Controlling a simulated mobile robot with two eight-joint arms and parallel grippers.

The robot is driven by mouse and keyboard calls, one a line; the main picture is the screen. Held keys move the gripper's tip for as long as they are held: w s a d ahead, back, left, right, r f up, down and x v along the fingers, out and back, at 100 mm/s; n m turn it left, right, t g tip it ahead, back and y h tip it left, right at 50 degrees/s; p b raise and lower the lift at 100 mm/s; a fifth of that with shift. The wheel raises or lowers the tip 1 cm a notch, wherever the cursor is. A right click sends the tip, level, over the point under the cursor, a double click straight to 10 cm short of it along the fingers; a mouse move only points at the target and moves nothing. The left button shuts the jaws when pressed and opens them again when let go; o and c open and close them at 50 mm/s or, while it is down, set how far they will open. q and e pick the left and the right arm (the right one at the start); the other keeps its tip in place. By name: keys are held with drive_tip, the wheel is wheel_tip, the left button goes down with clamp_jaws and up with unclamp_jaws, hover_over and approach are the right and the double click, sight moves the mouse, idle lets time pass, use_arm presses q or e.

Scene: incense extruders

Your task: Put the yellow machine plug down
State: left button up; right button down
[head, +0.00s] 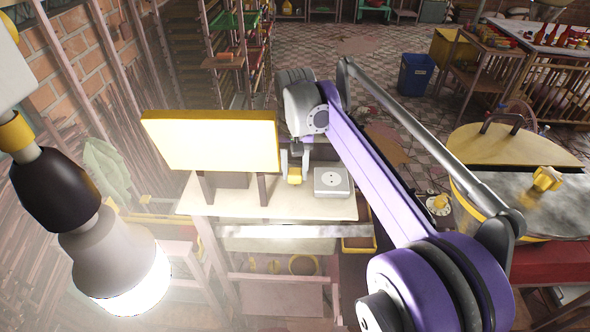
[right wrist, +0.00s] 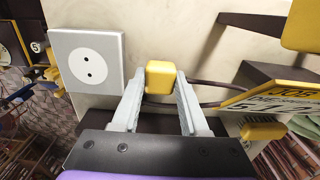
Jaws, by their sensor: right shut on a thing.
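The yellow machine plug (right wrist: 160,78) is a small yellow block between the two grey fingers of my right gripper (right wrist: 161,84), which is shut on it. In the head view the right gripper (head: 296,164) hangs over the cream tabletop (head: 338,209), with the yellow plug (head: 294,178) at its tips. I cannot tell whether the plug touches the tabletop. A pale square socket block with two holes (head: 332,181) stands just right of it; the socket block (right wrist: 88,60) also shows left of the plug in the right wrist view. My left gripper is not in view.
A bright yellow panel (head: 210,141) stands on dark supports left of the gripper. A dark cable (right wrist: 207,84) runs behind the plug. A lit bulb (head: 125,270) hangs at the left.

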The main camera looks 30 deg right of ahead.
sight(295, 171)
drive_tip(key=shift+f, duration=0.1)
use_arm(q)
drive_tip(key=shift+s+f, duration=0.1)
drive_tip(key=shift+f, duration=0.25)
use_arm(e)
drive_tip(key=shift+f, duration=0.5)
drive_tip(key=shift+c, duration=2.1)
unclamp_jaws()
drive_tip(key=shift+r, duration=0.35)
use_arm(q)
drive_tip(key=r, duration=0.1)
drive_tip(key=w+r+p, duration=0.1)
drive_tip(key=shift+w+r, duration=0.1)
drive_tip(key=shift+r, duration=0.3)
use_arm(e)
wheel_tip(295, 171, up, 12)
drive_tip(key=shift+r, duration=0.25)
